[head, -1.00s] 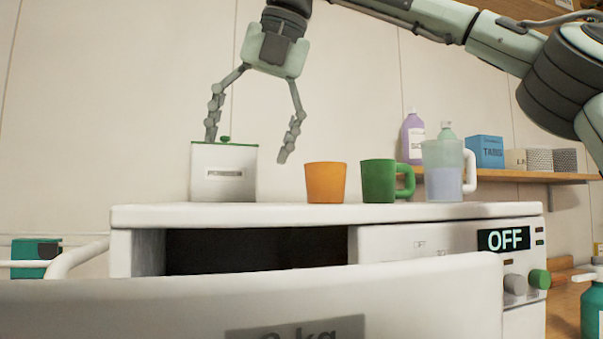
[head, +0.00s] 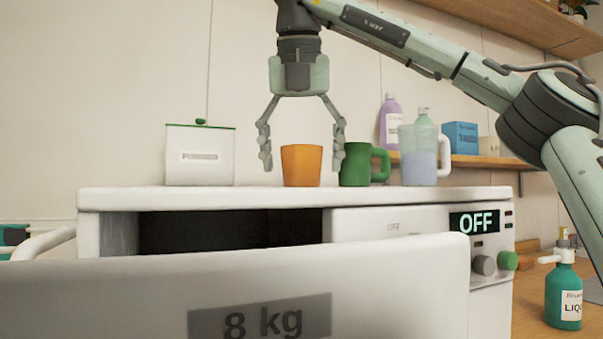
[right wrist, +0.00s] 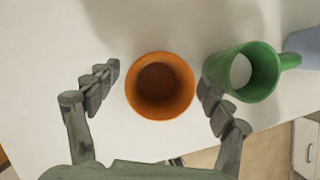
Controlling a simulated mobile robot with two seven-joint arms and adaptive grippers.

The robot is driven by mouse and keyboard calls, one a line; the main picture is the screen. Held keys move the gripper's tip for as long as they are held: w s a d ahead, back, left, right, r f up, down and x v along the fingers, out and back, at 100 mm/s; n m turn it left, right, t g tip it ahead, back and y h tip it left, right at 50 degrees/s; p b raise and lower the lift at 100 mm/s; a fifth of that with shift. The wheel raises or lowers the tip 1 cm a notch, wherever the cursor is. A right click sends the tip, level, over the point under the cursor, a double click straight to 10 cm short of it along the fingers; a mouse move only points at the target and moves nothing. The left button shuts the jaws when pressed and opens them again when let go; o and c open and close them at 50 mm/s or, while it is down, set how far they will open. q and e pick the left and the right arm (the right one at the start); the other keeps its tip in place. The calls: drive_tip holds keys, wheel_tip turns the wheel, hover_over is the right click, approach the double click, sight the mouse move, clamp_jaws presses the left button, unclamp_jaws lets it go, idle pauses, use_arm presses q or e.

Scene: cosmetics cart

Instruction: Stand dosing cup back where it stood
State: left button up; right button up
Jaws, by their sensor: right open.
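The orange cup (head: 302,167) stands upright on the white machine top (head: 130,199); I take it to be the dosing cup. My right gripper (head: 302,160) is open and points down with one finger on each side of it. In the right wrist view, the orange cup (right wrist: 160,107) lies between the open fingers of the right gripper (right wrist: 160,85), with a gap at the left finger. The cup looks empty. My left gripper is not in view.
A green mug (head: 354,165) stands close to the right finger, and a translucent jug (head: 418,163) is beyond it. A white box with a green lid (head: 199,157) stands to the left. The open drawer front (head: 120,290) is nearer. A bottle (head: 563,295) stands at right.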

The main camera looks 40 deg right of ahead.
drive_tip(key=c, duration=1.2)
